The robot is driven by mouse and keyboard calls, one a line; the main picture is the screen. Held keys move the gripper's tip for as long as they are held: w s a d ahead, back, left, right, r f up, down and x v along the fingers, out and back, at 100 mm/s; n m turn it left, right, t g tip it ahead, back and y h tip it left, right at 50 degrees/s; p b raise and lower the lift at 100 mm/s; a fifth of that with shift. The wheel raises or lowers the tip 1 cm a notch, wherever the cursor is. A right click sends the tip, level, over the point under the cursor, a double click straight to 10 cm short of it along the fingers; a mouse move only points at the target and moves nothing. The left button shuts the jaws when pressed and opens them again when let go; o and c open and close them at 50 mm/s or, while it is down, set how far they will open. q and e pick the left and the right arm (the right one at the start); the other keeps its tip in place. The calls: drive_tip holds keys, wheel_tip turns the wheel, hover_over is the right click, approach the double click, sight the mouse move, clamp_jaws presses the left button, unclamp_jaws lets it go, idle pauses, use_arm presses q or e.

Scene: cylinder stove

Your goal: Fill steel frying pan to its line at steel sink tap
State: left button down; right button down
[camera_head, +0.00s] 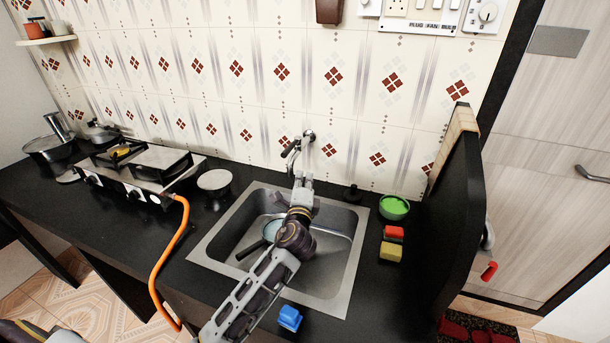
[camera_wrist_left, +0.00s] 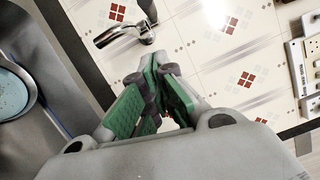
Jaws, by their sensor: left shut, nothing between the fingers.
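The steel sink (camera_head: 345,245) is set into the black counter. The frying pan (camera_head: 272,230) lies in its basin, partly hidden by my left arm, with its dark handle pointing to the lower left. Its pale blue inside also shows at the left edge of the wrist view (camera_wrist_left: 12,92); I cannot make out a line or a water level. The steel tap (camera_head: 305,138) is on the tiled wall above the sink, and also shows in the wrist view (camera_wrist_left: 125,35). My left gripper (camera_head: 302,178) is shut and empty, just below the tap and apart from it. My right gripper is out of view.
A gas stove (camera_head: 140,175) with an orange hose (camera_head: 160,262) stands left of the sink. A green bowl (camera_head: 394,207), a red and yellow block (camera_head: 391,250) and a blue object (camera_head: 290,317) sit near the sink. A black panel (camera_head: 450,200) bounds the right side.

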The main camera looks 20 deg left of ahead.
use_arm(q)
drive_tip(key=shift+v, duration=0.8)
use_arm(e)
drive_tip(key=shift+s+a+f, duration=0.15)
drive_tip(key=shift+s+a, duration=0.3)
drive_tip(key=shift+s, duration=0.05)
use_arm(q)
drive_tip(key=shift+a, duration=0.1)
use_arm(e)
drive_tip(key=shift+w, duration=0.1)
